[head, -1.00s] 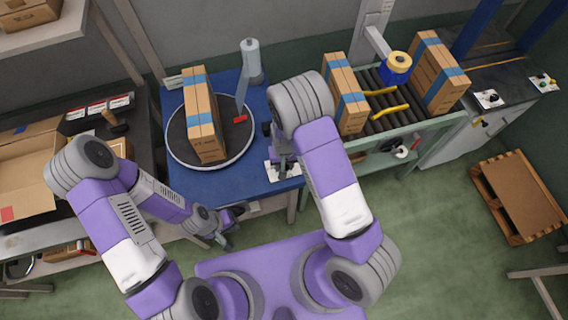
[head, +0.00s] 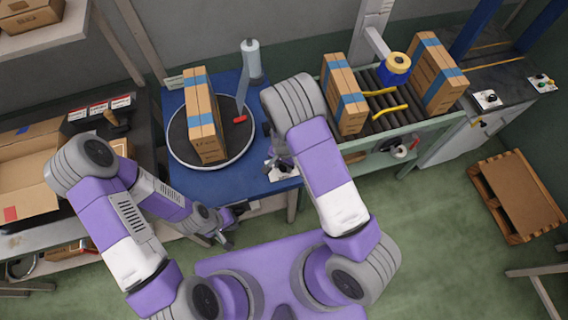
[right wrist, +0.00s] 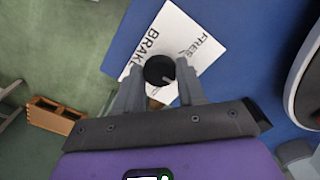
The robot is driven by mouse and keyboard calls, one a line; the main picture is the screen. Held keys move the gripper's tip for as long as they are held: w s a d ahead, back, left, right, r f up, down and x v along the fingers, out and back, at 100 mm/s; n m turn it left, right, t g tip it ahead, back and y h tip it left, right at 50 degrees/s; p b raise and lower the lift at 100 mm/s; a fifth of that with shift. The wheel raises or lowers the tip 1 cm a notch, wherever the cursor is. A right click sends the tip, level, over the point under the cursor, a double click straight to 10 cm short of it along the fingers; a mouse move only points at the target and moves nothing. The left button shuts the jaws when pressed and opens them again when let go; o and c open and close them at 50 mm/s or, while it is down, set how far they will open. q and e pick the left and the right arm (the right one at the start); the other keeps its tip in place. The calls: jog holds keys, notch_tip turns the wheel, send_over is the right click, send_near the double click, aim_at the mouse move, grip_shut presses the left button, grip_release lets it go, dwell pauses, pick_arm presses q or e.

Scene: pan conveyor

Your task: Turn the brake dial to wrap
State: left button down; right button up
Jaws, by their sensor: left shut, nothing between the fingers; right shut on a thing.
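The brake dial (right wrist: 159,69) is a black round knob with a pale pointer mark, on a white label plate (right wrist: 205,32) printed "BRAKE" and "FREE". The word "wrap" cannot be read; part of the plate is hidden behind my fingers. My right gripper (right wrist: 160,82) is shut on the dial, one finger on each side of it. In the head view the plate (head: 287,179) shows at the front right of the blue table, with the dial mostly hidden by my right arm. My left gripper (head: 228,242) is shut and empty, low in front of the table's front edge.
A turntable (head: 180,150) on the blue table (head: 258,183) carries a tall carton (head: 205,115) with blue tape. A roller conveyor (head: 390,113) with cartons stands to the right. A pallet (head: 520,195) lies on the floor.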

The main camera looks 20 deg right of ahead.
aim_at(284, 167)
dwell(0.4)
jog(key=o, duration=1.1)
jog(key=shift+c, duration=0.2)
jog(key=shift+r, duration=0.15)
notch_tip(284, 167, up, 7)
jog(key=shift+r+p, duration=0.2)
jog(key=shift+p, duration=0.4)
jog(key=shift+f, duration=0.1)
